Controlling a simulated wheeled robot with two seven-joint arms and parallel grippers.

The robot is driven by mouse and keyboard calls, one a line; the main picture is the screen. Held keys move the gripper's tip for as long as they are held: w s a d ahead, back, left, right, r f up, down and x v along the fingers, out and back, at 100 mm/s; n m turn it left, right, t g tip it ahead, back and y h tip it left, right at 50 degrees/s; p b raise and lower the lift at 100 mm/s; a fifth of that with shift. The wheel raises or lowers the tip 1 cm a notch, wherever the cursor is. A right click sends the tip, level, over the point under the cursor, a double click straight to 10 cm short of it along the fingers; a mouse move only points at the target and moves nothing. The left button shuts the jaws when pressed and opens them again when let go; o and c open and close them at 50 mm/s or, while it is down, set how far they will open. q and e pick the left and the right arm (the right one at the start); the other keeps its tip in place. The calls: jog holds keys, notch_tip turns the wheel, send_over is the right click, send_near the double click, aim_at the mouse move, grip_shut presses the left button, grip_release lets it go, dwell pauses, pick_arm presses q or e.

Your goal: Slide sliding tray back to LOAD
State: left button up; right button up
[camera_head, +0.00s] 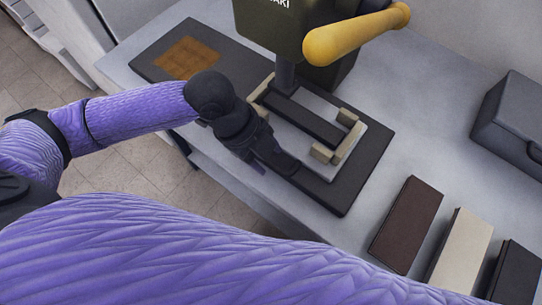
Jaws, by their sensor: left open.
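The sliding tray (287,130) is a pale plate with beige corner blocks and a dark bar (306,119) lying between them. It sits toward the right end of a long dark base (342,197), partly below the press head. My left gripper (275,164) is open at the tray's near-left edge, fingers pointing down and right. I cannot tell whether it touches the tray. The gripper and wrist hide part of the tray's left side. My right gripper is out of view; a purple sleeve of mine crosses the bottom.
A dark press (290,35) with a yellow handle (355,34) stands behind the tray. A brown grid patch (187,58) marks the base's left end. Brown (407,225), cream (459,248) and black (515,272) blocks lie at right, near a grey case (510,118).

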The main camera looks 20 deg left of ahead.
pick_arm(q)
jog(key=shift+x, duration=1)
jog(key=shift+c, duration=0.2)
grip_shut()
dwell(0.5)
